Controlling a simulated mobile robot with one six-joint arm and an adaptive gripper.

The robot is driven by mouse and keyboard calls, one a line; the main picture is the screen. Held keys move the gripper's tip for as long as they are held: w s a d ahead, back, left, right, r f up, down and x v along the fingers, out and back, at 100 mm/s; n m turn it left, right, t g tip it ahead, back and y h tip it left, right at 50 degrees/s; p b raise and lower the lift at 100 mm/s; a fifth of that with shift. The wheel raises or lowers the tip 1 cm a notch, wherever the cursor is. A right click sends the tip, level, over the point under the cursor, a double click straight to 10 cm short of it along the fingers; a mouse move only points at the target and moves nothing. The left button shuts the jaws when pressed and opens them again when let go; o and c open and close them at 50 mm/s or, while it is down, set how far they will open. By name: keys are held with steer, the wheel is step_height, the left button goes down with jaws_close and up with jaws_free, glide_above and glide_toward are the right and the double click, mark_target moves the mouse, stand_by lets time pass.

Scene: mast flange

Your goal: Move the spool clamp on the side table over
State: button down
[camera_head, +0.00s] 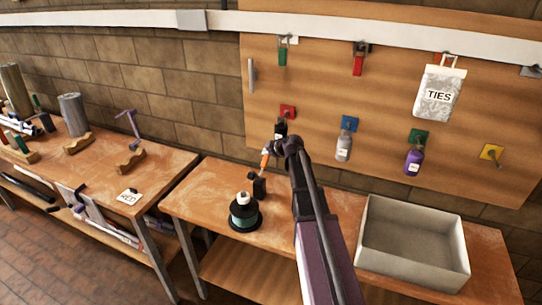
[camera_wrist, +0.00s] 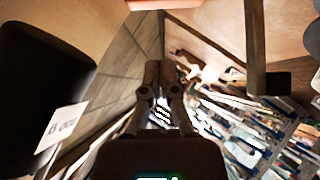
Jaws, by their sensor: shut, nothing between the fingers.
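A spool (camera_head: 244,212) with teal winding, black flanges and a white top stands upright on the wooden table in the middle of the head view. I cannot tell whether its white top is the clamp. A purple clamp-like tool (camera_head: 129,122) stands on the left bench. Neither the spool nor the purple tool can be made out there.
A grey open bin (camera_head: 412,242) fills the table's right part. Bottles and a TIES bag (camera_head: 439,93) hang on the board. The wrist view shows a large dark shape (camera_wrist: 40,85) with a label and cluttered items.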

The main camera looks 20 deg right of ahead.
mark_target(267, 159)
steer(key=b+x, duration=0.1)
steer(key=x, duration=0.1)
steer(key=shift+w+d+f, duration=0.1)
steer(key=shift+f, duration=0.2)
steer(key=shift+w+d+f+b, duration=0.3)
steer(key=shift+f+b, duration=0.3)
steer(key=shift+b, duration=0.05)
steer(key=shift+w+d+f+b, duration=0.25)
steer(key=shift+d+f+b, duration=0.1)
steer(key=shift+f+b, duration=0.25)
steer(key=shift+d+f, duration=0.1)
steer(key=shift+w, duration=0.1)
steer(key=shift+w+d+f+b, duration=0.25)
steer(key=shift+d+f+b, duration=0.05)
steer(key=shift+b, duration=0.15)
steer(key=shift+r, duration=0.15)
